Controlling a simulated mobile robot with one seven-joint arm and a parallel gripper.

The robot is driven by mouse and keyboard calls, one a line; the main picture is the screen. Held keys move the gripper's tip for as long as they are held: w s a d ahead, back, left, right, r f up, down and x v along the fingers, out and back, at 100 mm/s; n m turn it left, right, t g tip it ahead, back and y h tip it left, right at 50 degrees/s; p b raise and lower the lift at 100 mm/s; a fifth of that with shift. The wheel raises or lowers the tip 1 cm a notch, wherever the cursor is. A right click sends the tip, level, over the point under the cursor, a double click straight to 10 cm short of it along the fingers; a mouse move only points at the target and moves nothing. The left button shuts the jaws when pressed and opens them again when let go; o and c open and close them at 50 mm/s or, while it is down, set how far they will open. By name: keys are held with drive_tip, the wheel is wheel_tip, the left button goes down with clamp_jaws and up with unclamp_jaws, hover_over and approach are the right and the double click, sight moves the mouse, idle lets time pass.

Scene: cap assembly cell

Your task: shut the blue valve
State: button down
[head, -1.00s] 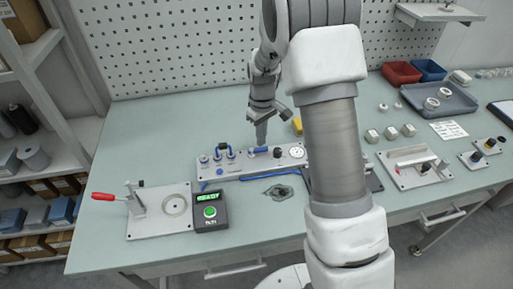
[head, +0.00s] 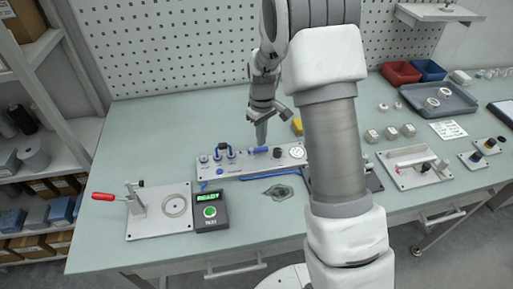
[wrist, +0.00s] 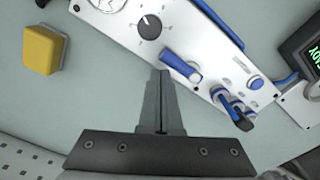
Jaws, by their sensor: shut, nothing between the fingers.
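The blue valve handle (head: 258,149) is on the grey-white panel (head: 235,173) on the bench. In the wrist view the blue handle (wrist: 181,66) lies at a slant across the panel (wrist: 207,58), beside the black knob. My gripper (head: 261,143) is shut and empty, pointing down at the panel's back edge. In the wrist view my gripper's fingertips (wrist: 160,74) are together, just left of the handle's near end. I cannot tell whether they touch it.
The panel also carries a black knob (wrist: 149,26), a gauge (head: 297,152) and blue fittings (head: 217,155). A yellow block (wrist: 42,49) stands nearby. A green-lit box (head: 210,211) and a red-handled clamp plate (head: 160,211) are at front left.

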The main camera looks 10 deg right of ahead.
drive_tip(key=shift+f+b, duration=0.6)
drive_tip(key=shift+f, duration=0.25)
idle(0.4)
drive_tip(key=shift+r+p, duration=0.3)
drive_tip(key=shift+r, duration=0.1)
drive_tip(key=shift+s, duration=0.1)
idle(0.3)
